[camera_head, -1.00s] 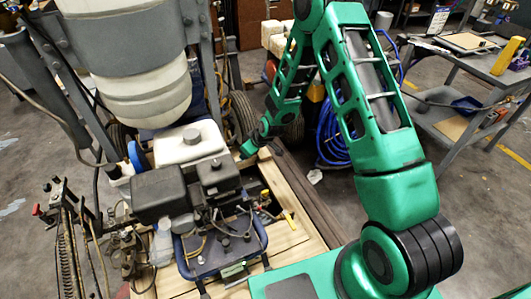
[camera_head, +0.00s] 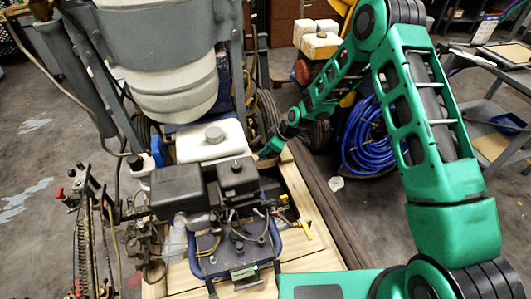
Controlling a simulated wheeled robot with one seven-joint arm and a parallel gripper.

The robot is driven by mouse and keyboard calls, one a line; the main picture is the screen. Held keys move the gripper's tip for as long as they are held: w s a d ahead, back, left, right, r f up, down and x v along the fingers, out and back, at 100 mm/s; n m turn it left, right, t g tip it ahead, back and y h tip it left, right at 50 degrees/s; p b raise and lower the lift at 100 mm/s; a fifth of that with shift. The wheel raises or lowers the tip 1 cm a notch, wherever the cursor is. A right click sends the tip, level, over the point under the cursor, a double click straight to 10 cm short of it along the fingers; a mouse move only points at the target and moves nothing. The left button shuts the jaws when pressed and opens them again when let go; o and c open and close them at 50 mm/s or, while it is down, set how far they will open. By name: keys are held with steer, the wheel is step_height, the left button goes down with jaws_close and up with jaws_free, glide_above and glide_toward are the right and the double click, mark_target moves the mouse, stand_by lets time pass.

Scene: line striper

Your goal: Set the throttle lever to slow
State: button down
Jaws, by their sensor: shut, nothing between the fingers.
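The engine (camera_head: 238,178) of the line striper sits on a wooden pallet, with a black housing (camera_head: 178,190) and a white fuel tank (camera_head: 210,142). I cannot make out the throttle lever for certain. My gripper (camera_head: 268,151) is shut and empty, beside the right end of the white tank and behind the engine's right side. Its fingertips are small and partly hard to see here.
A blue tubular frame (camera_head: 240,262) surrounds the engine's front. A large white container (camera_head: 165,85) hangs behind it. A coiled blue hose (camera_head: 368,140) lies on the floor right of the pallet (camera_head: 320,262). A grey cart (camera_head: 495,100) stands at the right.

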steer(key=shift+s+a, duration=0.1)
steer(key=shift+s+a, duration=0.4)
steer(key=shift+s, duration=0.25)
steer(key=v, duration=1.4)
steer(key=shift+s, duration=0.3)
steer(key=shift+f, duration=0.1)
